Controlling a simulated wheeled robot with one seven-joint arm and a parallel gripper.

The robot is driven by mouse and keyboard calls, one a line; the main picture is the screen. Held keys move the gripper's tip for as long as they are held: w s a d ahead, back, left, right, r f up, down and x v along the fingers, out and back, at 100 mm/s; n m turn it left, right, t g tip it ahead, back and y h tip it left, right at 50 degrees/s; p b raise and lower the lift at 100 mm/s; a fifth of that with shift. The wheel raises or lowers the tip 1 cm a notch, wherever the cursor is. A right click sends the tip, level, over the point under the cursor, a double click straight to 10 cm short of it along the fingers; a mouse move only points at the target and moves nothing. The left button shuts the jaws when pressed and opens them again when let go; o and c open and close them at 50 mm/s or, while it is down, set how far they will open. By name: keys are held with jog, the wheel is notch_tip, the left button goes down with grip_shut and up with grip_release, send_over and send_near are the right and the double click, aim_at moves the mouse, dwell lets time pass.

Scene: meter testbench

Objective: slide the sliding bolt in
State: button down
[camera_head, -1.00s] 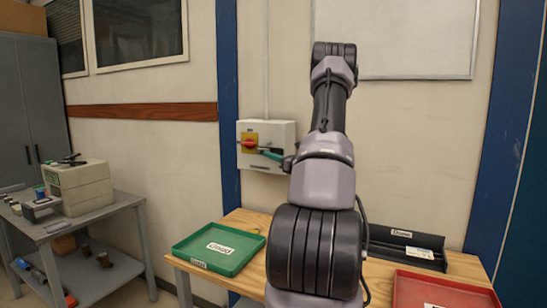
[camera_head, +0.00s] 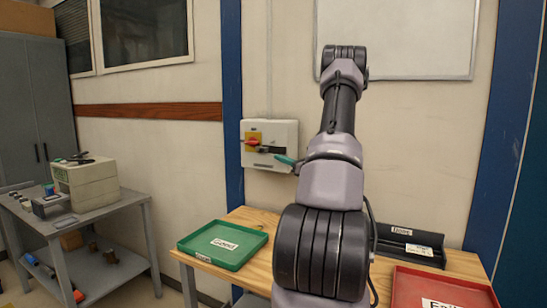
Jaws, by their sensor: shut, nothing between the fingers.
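A light grey switch box (camera_head: 286,135) is fixed to the wall. It bears a yellow plate with a red handle (camera_head: 251,142) on its left part. A small dark bar, perhaps the sliding bolt (camera_head: 266,149), shows right of the handle; its exact position is too small to tell.
A wooden bench (camera_head: 257,272) below holds a green tray (camera_head: 195,251), a red tray (camera_head: 408,281) and a black holder (camera_head: 390,240). A grey side table (camera_head: 130,203) with a beige device (camera_head: 88,184) stands left. The wall left of the box is clear.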

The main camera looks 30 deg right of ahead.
jog(key=v, duration=0.7)
jog(key=shift+s, duration=0.1)
jog(key=s+a+r+n+g+y, duration=0.25)
jog(key=a+n+g, duration=0.2)
jog(key=a, duration=0.55)
jog(key=s+a+r+n+g+y, duration=0.15)
jog(key=a+r+n+g, duration=0.35)
jog(key=a, duration=0.5)
jog(key=s+a+r+n+g+y, duration=0.1)
jog(key=s+a+r+n+g, duration=0.15)
jog(key=a+n, duration=0.55)
jog(key=s+a+r+n+h, duration=0.2)
jog(key=s+a+n+h, duration=0.2)
jog(key=s, duration=0.5)
jog(key=s+a+r+n+h, duration=0.3)
jog(key=s+n+h, duration=0.2)
jog(key=s+n, duration=0.2)
jog(key=s, duration=0.2)
jog(key=shift+s+a+r+t, duration=0.25)
jog(key=shift+s+a+t, duration=0.05)
jog(key=shift+s+a, duration=0.1)
